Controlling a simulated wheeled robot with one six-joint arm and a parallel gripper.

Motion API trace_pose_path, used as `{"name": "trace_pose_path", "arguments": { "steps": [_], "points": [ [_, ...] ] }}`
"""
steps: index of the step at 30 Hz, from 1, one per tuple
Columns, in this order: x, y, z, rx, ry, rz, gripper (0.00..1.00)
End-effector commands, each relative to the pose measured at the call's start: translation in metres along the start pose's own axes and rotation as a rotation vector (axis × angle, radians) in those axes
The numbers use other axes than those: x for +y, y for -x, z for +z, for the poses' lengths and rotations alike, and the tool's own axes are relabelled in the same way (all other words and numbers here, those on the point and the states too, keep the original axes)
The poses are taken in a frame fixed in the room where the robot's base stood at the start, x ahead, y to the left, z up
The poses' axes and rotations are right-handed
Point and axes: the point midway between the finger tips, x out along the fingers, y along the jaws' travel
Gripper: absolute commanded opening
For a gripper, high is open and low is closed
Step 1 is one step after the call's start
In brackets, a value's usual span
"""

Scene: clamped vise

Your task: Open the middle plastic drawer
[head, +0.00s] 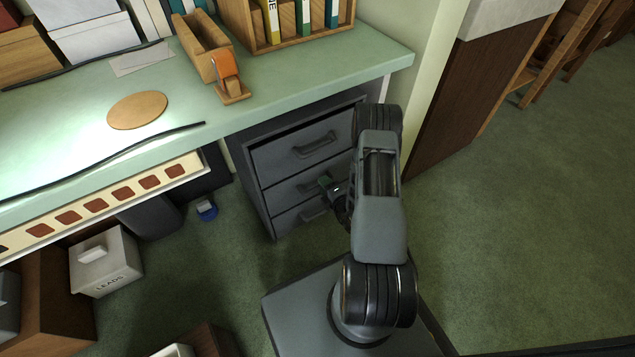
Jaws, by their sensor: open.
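A dark grey drawer unit (254,183) stands under the right end of the green bench, with three drawers stacked one above another. The middle drawer (281,195) looks closed, its front about level with the others. My gripper (328,186) is open at the right part of the middle drawer's front, close to its handle. My arm and gripper hide most of that handle, and I cannot tell whether the fingers touch it or surround it. The top drawer (277,155) shows its handle clearly. The bottom drawer (288,221) has its handle partly in view.
The green bench top (290,80) overhangs the drawers. A wall end and a brown panel (445,105) stand close on the right of my arm. A grey box marked LEADS (103,262) and a small blue object (206,210) are on the floor at left. Green carpet is free at right.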

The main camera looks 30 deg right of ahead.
Motion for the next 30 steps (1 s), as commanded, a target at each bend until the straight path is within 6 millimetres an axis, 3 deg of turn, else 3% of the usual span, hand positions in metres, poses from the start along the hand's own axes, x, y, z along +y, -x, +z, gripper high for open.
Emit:
{"name": "trace_pose_path", "arguments": {
  "steps": [15,28,30],
  "points": [
    [-0.0005,-0.0078,-0.0089,0.018,0.004,0.0,0.42],
    [-0.0007,-0.0071,-0.0071,0.015,0.003,0.0,0.01],
    [-0.0007,-0.007,-0.0068,0.014,0.003,0.0,0.0]
  ]
}}
